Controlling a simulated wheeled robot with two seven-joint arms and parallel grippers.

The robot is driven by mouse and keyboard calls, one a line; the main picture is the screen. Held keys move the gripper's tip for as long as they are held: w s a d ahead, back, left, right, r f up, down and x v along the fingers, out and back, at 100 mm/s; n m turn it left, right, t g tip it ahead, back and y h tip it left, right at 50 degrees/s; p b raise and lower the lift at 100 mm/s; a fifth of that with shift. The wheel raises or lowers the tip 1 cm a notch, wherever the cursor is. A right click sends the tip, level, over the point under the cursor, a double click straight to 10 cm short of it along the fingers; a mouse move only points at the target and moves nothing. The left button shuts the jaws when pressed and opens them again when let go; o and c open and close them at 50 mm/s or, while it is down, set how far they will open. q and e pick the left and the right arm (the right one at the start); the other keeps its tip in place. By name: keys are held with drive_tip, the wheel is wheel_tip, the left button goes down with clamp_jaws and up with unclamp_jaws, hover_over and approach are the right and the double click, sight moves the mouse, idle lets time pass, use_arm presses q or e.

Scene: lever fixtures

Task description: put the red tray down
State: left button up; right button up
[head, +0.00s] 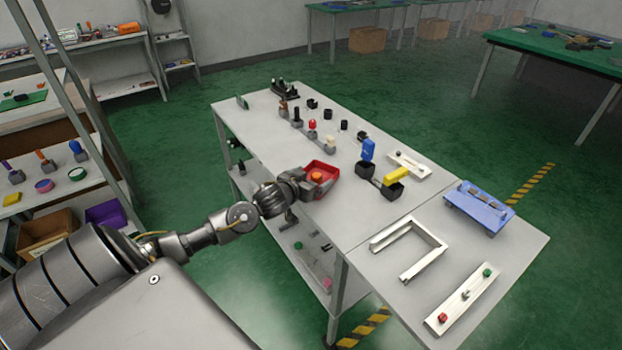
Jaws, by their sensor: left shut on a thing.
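The red tray (326,185) is at the near left edge of the white table, with an orange round thing (316,177) in it. My left gripper (303,185) is shut on the tray's near left side. The tray looks about level; I cannot tell whether its underside touches the table top. My left arm reaches in from the lower left. The gripper's fingertips are partly hidden by the wrist and the tray wall. My right gripper is not in view.
The white table (270,130) carries several levers and knobs behind the tray. Blue and yellow levers (368,150) stand to its right. Bare table top lies right of the red tray.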

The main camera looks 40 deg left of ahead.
use_arm(q)
drive_tip(key=shift+f, duration=0.1)
drive_tip(key=o, duration=0.7)
drive_tip(key=shift+o, duration=0.2)
drive_tip(key=shift+s+r, duration=0.1)
drive_tip(key=shift+r, duration=0.1)
drive_tip(key=v, duration=1.2)
